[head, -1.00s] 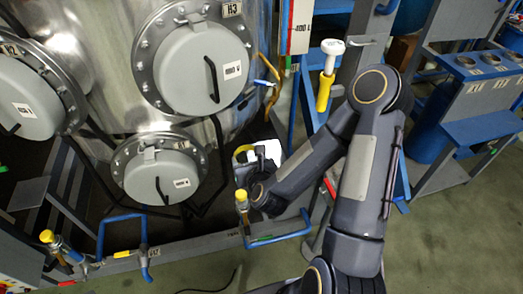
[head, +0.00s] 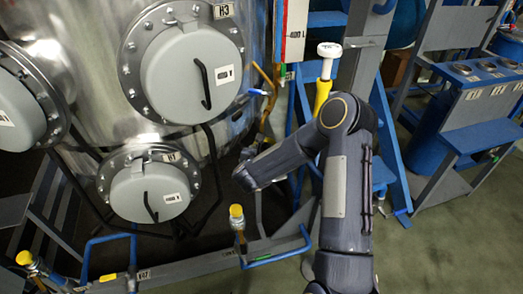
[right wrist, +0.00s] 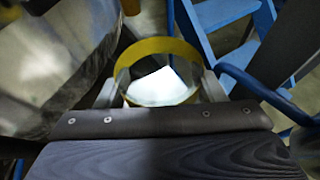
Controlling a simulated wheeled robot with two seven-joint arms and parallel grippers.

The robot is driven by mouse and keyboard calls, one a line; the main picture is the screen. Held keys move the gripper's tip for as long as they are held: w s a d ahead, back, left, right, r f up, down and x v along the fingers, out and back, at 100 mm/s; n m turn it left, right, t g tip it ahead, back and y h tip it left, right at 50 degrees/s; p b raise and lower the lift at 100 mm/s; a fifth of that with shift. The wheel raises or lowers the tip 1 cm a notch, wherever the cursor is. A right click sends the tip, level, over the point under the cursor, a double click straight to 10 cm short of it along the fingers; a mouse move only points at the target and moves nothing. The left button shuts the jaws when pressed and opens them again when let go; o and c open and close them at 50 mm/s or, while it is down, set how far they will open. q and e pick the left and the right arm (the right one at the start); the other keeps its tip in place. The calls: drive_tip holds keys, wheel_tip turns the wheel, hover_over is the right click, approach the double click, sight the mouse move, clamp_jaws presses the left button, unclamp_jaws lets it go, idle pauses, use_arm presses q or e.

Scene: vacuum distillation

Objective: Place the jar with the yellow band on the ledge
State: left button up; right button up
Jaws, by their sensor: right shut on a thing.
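The jar with the yellow band (right wrist: 158,46) shows in the right wrist view, with the yellow ring around its rim and a bright white patch inside. My right gripper (right wrist: 165,88) is shut on it, one finger on each side. In the head view my right forearm reaches left toward the tank and hides the jar and fingers. My left gripper is in neither view. A grey beam (head: 205,263) runs along the tank's front; I cannot tell whether it is the ledge.
The steel tank (head: 85,70) with round grey hatches fills the left. Yellow-capped valves (head: 237,212) and blue handles (head: 108,240) rise along the beam. A white-topped yellow post (head: 328,62) stands behind my arm. A blue rack (head: 478,138) is at right, with open floor in front.

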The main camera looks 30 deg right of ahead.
drive_tip(key=w, duration=0.2)
drive_tip(key=shift+w+d, duration=0.3)
drive_tip(key=shift+w, duration=0.05)
drive_tip(key=f, duration=0.3)
drive_tip(key=shift+w+f, duration=0.2)
drive_tip(key=shift+f, duration=0.05)
drive_tip(key=shift+f, duration=0.15)
drive_tip(key=o, duration=1.2)
drive_tip(key=shift+o, duration=0.2)
